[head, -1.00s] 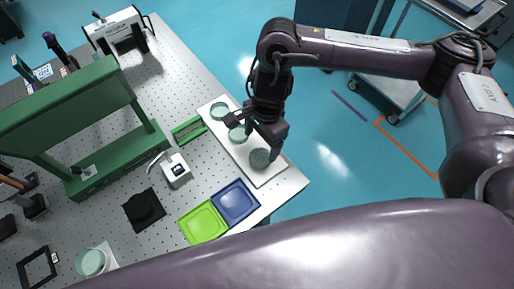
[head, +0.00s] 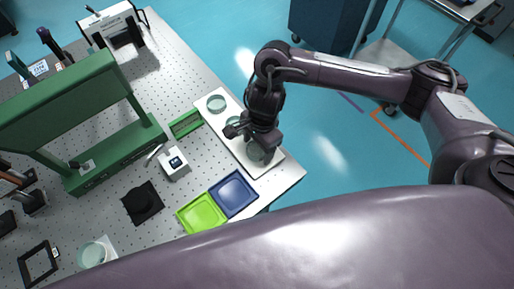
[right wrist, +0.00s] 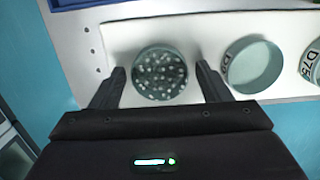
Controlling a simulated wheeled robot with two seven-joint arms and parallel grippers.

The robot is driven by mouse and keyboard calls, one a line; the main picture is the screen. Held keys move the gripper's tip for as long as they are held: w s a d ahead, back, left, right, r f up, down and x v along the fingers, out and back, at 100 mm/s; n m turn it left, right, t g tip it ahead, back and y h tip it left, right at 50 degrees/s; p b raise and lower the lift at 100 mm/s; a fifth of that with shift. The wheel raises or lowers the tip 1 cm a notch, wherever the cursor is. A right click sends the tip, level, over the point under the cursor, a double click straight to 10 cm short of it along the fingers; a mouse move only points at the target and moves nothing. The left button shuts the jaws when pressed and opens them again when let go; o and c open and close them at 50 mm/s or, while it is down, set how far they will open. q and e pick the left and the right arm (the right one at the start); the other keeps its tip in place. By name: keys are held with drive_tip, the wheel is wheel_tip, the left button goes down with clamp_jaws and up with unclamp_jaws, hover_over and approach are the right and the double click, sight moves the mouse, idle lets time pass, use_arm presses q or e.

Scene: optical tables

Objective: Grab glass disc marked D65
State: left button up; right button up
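Three round glass discs sit in a row on a white tray (head: 272,168) at the table's right edge: a far one (head: 216,104), a middle one (head: 234,123) and a near one (head: 256,154). My right gripper (head: 250,145) is open over the near end. In the right wrist view, its fingers stand on either side of a speckled disc (right wrist: 160,74), apart from it; no label shows on it. Beside it is a disc (right wrist: 254,64) with a partly readable "D" label, then a disc marked D75 (right wrist: 311,64). My left gripper is out of view.
A blue tray (head: 233,194) and a green tray (head: 202,213) lie near the table's front edge. A green frame (head: 70,105) and a small white device (head: 173,163) stand left of the discs. Another glass dish (head: 92,255) sits at lower left.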

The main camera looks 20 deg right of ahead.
drive_tip(key=c, duration=0.9)
drive_tip(key=shift+r, duration=0.1)
